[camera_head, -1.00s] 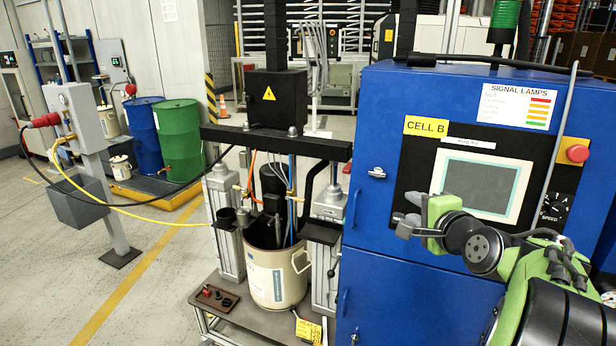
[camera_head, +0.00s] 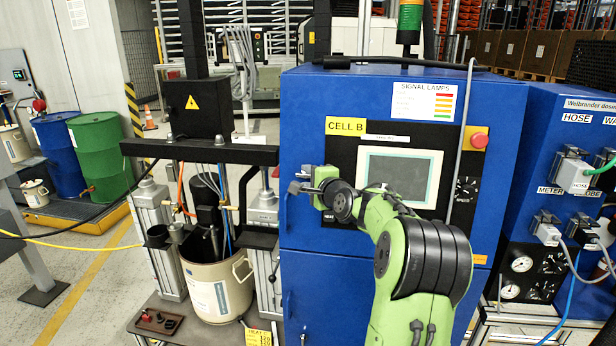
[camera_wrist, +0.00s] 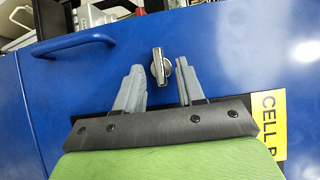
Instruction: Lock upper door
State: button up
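The upper door (camera_head: 450,85) of the blue cabinet appears closed, with its screen panel facing me. In the wrist view, a small silver turn latch (camera_wrist: 161,67) sits on the blue door face (camera_wrist: 235,45), beside a blue bar handle (camera_wrist: 75,46). My gripper (camera_wrist: 158,82) is open, its two grey fingers apart. The latch lies just beyond the fingertips, roughly in line with the gap between them; I see no contact. In the head view, my gripper (camera_head: 298,186) is at the upper door's left side, and the latch is hard to make out there.
A drum pump stand with a beige bucket (camera_head: 218,290) stands close to the left of the cabinet. A second blue cabinet (camera_head: 540,180) with hoses and gauges stands at right. The lower door (camera_head: 330,295) is below.

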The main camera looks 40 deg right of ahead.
jog(key=shift+w+d, duration=0.1)
jog(key=shift+w, duration=0.3)
jog(key=shift+s, duration=0.1)
grip_shut()
